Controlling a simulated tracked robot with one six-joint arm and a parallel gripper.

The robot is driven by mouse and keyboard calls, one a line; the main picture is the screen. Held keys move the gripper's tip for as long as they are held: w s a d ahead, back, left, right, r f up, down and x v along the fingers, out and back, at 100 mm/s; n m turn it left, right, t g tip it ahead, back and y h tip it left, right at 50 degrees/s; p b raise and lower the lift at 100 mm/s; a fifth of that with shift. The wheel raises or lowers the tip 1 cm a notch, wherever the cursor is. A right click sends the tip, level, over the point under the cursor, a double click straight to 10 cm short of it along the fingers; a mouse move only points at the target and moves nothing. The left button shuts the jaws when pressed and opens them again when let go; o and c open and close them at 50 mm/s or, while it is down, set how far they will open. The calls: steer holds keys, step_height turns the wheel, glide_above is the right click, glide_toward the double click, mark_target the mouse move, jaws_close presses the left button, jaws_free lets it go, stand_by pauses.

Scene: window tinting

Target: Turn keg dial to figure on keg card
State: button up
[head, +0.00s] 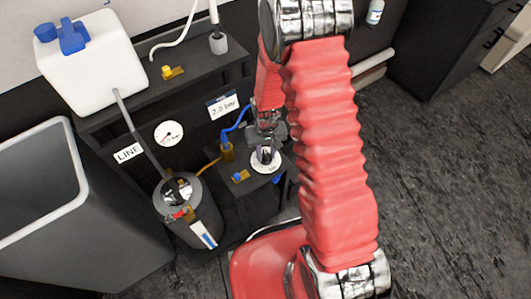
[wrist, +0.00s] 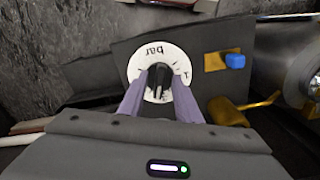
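The keg dial shows in the wrist view as a white disc with "bar" on it (wrist: 149,56) and a black knob (wrist: 159,78) in its middle. My gripper (wrist: 161,76) has its two purple fingers on either side of the knob, close against it with no clear gap. In the head view my gripper (head: 265,148) is over the dial (head: 266,167), which lies on top of a low dark box and is partly hidden. A card reading "2.0 bar" (head: 224,106) is on the dark shelf behind it. The dial's setting is too small to read.
A grey keg (head: 190,215) stands left of the dial, below a round gauge (head: 169,133) and a "LINE" card (head: 128,152). A blue-handled brass valve (head: 240,176) is beside the dial, also in the wrist view (wrist: 234,61). A blue hose (head: 236,121) runs close behind.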

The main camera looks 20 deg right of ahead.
steer(key=shift+c, duration=0.5)
jaws_close()
steer(key=shift+a, duration=0.1)
steer(key=shift+n, duration=0.3)
steer(key=n, duration=0.4)
steer(key=shift+n, duration=0.4)
steer(key=n, duration=0.6)
steer(key=shift+d, duration=0.2)
steer(key=shift+n, duration=0.3)
